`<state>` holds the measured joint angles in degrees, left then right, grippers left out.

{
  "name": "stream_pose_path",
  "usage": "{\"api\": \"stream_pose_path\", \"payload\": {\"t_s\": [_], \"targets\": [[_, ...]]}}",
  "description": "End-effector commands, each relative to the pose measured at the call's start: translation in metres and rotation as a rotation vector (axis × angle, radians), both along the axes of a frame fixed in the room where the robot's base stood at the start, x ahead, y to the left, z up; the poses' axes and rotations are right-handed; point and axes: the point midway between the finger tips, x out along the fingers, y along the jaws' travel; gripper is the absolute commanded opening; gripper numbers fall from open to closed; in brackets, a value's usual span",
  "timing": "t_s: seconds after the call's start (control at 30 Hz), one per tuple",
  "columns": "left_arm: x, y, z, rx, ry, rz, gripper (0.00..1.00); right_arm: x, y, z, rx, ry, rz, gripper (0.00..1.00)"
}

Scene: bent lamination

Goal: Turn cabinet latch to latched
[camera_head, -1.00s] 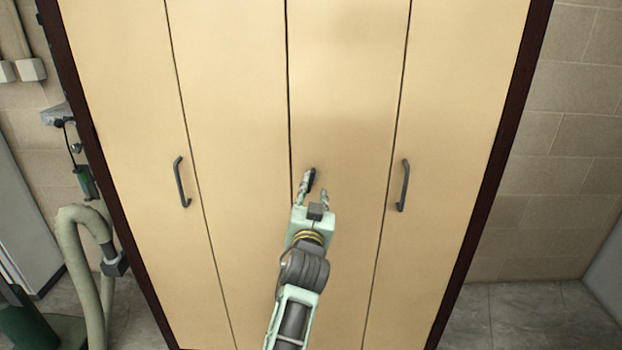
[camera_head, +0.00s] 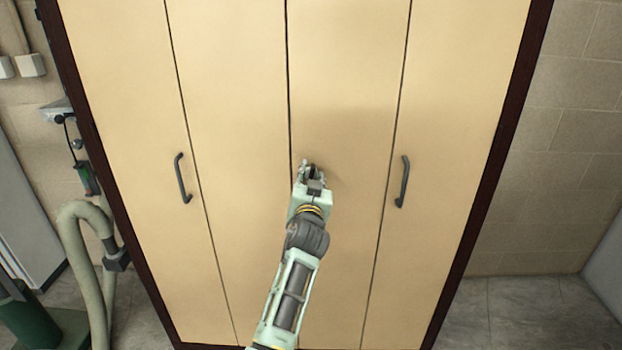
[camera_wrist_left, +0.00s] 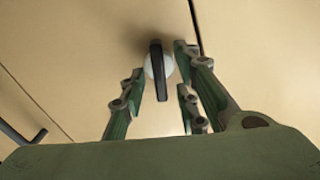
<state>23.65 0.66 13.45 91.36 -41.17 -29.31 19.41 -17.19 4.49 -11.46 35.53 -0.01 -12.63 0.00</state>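The cabinet latch (camera_wrist_left: 158,62) is a dark lever on a round white base, mounted on a tan door. In the left wrist view the lever lies roughly parallel to the nearby door seam. My left gripper (camera_head: 312,168) is at the door just right of the middle seam. In the left wrist view its fingers (camera_wrist_left: 163,78) stand apart on either side of the latch, with no clear contact visible. In the head view the gripper mostly hides the latch. My right gripper is not in view.
The tall cabinet (camera_head: 240,120) has a dark frame. Grey bar handles stand left (camera_head: 182,178) and right (camera_head: 402,181) of my arm. A pale hose (camera_head: 85,225) and green equipment stand left of the cabinet. Bare floor (camera_head: 520,310) shows at the right.

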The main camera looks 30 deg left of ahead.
Motion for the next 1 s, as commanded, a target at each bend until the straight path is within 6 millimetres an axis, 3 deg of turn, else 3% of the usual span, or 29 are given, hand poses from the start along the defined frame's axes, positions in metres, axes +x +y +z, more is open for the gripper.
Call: {"api": "stream_pose_path", "payload": {"t_s": [0.07, 0.37, 0.63, 0.8, 1.0], "targets": [[0.0, 0.0, 0.0, 0.0, 0.0, 0.0, 0.27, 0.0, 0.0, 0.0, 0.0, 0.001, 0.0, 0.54], [0.0, 0.0, 0.0, 0.0, 0.0, 0.0, 0.01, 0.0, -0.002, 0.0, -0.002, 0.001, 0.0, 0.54], [0.0, 0.0, -0.001, -0.012, -0.006, 0.0, 0.0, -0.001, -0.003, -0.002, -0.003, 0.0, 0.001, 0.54], [-0.001, 0.0, -0.003, -0.157, -0.095, 0.0, 0.0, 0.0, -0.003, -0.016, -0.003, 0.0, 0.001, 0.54], [-0.001, 0.001, 0.0, -0.209, -0.128, -0.001, 0.0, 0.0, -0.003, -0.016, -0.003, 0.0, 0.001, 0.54]]}}
